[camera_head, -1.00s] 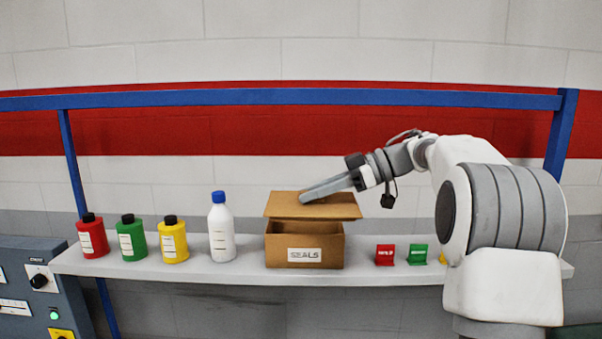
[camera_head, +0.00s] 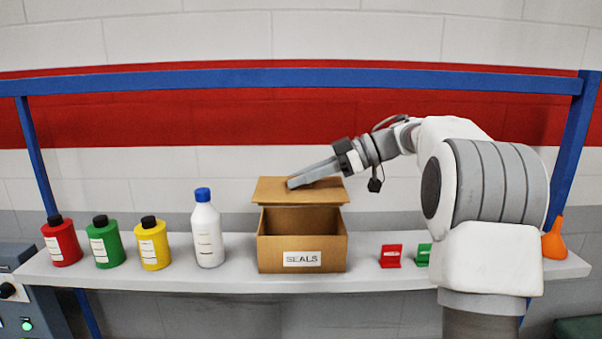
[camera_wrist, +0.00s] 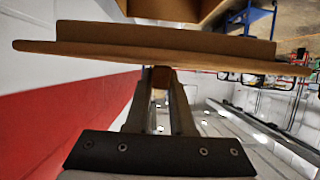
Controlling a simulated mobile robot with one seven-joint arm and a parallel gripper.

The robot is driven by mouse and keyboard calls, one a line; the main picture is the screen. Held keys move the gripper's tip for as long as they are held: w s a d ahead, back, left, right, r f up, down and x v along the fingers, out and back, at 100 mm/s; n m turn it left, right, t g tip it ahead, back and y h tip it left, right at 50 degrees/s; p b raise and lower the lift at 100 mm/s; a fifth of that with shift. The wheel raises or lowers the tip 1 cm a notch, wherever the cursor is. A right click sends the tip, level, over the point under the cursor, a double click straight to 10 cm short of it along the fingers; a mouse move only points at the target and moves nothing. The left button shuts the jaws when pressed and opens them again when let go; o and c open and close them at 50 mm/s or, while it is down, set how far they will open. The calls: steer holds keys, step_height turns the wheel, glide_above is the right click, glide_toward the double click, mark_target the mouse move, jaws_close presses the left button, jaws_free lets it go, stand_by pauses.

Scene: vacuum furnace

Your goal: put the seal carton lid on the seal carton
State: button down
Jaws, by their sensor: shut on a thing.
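The seal carton (camera_head: 267,260), an open brown box with a "SEALS" label, stands on the shelf. The seal carton lid (camera_head: 268,188), a flat brown panel, is held above and a little behind the carton, with a visible gap between them. My gripper (camera_head: 294,183) reaches in from the right and is shut on the lid. In the wrist view my gripper (camera_wrist: 161,78) pinches a small part of the lid (camera_wrist: 90,45) between its fingertips. The carton (camera_wrist: 170,8) shows at the top of that view, apart from the lid.
A white bottle with a blue cap (camera_head: 208,233) stands left of the carton. Yellow (camera_head: 151,249), green (camera_head: 105,247) and red (camera_head: 61,246) bottles are farther left. Red (camera_head: 391,257) and green (camera_head: 423,255) small items and an orange funnel (camera_head: 554,243) are right. A blue rail (camera_head: 300,78) crosses behind.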

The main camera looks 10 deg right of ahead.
step_height(320, 180, down, 6)
steer(key=shift+f+b, duration=0.2)
steer(key=shift+b, duration=0.15)
stand_by(0.5)
stand_by(0.4)
steer(key=c, duration=0.7)
jaws_free()
steer(key=v, duration=1.7)
steer(key=shift+s+d+r, duration=0.1)
steer(key=shift+d+r, duration=0.05)
